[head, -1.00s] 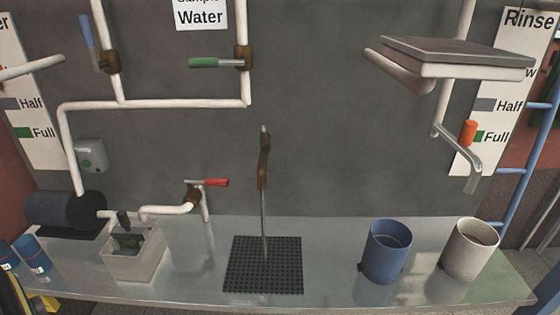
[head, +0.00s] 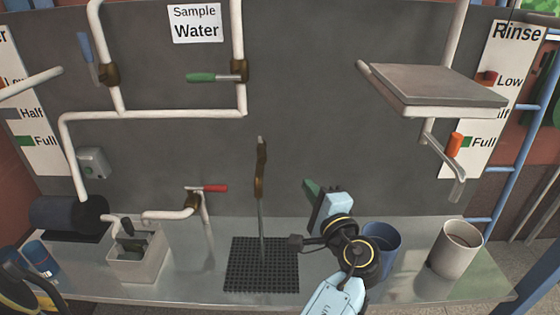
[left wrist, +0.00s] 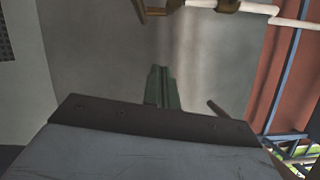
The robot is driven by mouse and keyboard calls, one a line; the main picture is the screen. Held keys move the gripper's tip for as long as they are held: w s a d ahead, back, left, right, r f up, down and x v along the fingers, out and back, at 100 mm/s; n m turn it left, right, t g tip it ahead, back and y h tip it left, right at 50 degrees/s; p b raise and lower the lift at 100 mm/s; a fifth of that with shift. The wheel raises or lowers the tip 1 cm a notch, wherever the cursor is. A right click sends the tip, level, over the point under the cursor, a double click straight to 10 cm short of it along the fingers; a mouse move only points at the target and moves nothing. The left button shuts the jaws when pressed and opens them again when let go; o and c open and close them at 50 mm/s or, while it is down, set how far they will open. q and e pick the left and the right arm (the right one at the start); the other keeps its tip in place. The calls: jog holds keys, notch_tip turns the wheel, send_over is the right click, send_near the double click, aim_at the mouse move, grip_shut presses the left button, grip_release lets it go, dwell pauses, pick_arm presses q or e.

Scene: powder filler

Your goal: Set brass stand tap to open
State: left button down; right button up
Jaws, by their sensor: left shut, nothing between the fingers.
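The brass stand tap (head: 261,170) is a narrow brown body upright on a thin grey post above a dark perforated mat (head: 262,265). Its lever setting is too small to read. My left gripper (head: 311,187), with green fingers, is right of the tap, apart from it and at about its height in the picture. It is shut and empty. In the left wrist view the shut green fingers (left wrist: 160,88) point up the picture, and a brown brass part (left wrist: 155,9), seemingly the tap, shows at the top edge. My right gripper is not in view.
A blue cup (head: 383,241) stands partly behind my left arm, with a beige cup (head: 455,250) further right. Valves with green (head: 200,77) and red (head: 214,188) handles sit on white pipes. A shelf (head: 435,88) juts out upper right. The wall between tap and shelf is clear.

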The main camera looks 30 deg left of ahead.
aim_at(262, 153)
pick_arm(q)
jog(key=w+a+r+p, duration=0.1)
jog(key=w+a+p, duration=0.2)
jog(key=a, duration=0.8)
jog(key=shift+w+r+p, duration=0.3)
jog(key=shift+r+p, duration=0.05)
jog(key=shift+p, duration=0.1)
